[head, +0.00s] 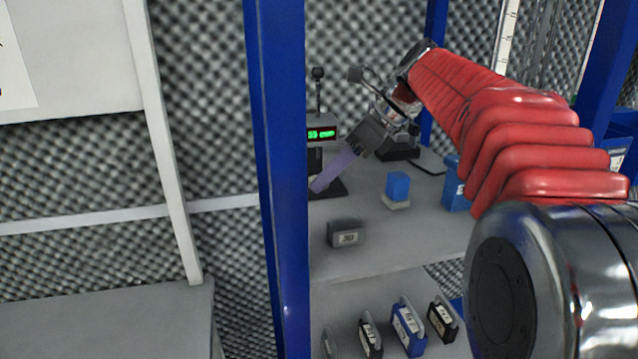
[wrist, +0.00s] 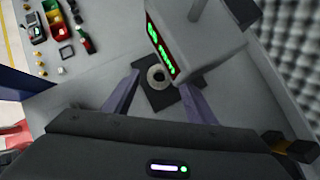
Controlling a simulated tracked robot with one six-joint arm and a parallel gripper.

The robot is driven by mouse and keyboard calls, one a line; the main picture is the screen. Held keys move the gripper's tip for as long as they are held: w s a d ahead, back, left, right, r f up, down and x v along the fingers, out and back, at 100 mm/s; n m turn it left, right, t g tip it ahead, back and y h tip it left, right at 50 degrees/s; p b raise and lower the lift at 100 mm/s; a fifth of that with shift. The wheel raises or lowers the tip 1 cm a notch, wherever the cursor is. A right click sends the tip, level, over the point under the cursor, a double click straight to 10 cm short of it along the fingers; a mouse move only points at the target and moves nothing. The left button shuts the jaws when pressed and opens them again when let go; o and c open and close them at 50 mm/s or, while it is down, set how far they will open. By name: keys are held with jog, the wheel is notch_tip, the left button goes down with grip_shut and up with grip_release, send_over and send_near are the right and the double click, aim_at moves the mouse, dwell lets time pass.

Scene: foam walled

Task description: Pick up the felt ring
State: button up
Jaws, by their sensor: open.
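The felt ring (wrist: 151,77), pale with a dark centre hole, lies on the dark base plate (wrist: 183,98) of a grey device with a green display (wrist: 160,42). My gripper (wrist: 157,80) is open and empty, its two purple fingers on either side of the ring in the wrist view. I cannot tell the height gap between fingers and ring. In the head view my gripper (head: 318,187) points down and left at the base of the device (head: 321,133); the ring does not show there.
On the shelf a blue block sits on a pale base (head: 397,187), with a dark box (head: 344,233) nearer the front. A blue post (head: 278,150) stands left of the shelf. The device's display head overhangs close to the fingers. Several boxes (head: 408,328) stand on the lower shelf.

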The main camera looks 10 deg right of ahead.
jog(key=shift+a+f, duration=0.15)
jog(key=shift+f, duration=0.05)
dwell(0.4)
jog(key=shift+c, duration=0.4)
jog(key=c, duration=1.1)
jog(key=shift+w+r, duration=0.1)
jog(key=shift+r, duration=0.05)
jog(key=shift+r, duration=0.25)
jog(key=d, duration=1.8)
jog(key=shift+r, duration=0.35)
